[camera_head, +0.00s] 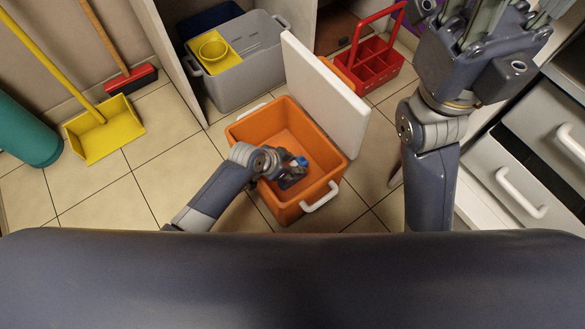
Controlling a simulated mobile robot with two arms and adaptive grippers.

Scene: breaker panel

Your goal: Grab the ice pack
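An open orange cooler (240,131) stands on the tiled floor, with its white lid (325,92) raised at the back right. My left gripper (296,170) reaches down inside the cooler. A small bright blue patch (302,160) shows at its fingers; it may be part of the ice pack, but it is too small to be sure. The hand hides most of that spot, so I cannot tell whether the fingers are closed on it. My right gripper (490,18) is raised at the top right, its fingers spread apart and partly cut off by the frame edge, with nothing seen in it.
A red caddy (372,68) is behind the lid. A yellow dustpan (98,128), a broom (130,80) and a teal cylinder (25,135) are left. White drawers (505,180) stand right. Floor left of the cooler is clear.

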